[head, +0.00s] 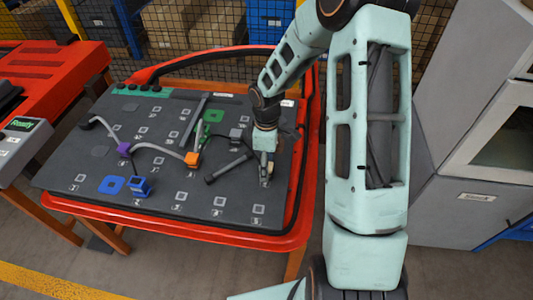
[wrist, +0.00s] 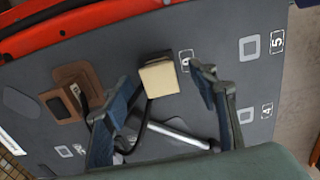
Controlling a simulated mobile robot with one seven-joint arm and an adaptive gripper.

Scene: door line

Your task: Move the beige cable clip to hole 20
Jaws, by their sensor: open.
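The beige cable clip (wrist: 159,79) is a small block on the dark grey board, beside a numbered label, in the wrist view. My gripper (wrist: 163,84) is open, with one finger on each side of the clip and gaps showing between. In the head view my gripper (head: 266,172) points down over the right part of the board (head: 120,195) and mostly hides the clip. Square marked holes with small numbers cover the board. I cannot read which one is hole 20.
A purple clip (head: 124,149) and an orange clip (head: 192,159) hold a grey cable. A blue clip (head: 139,186) stands at the front, a green one (head: 202,131) farther back. A dark rod (head: 228,168) lies left of my gripper. A red rim borders the board.

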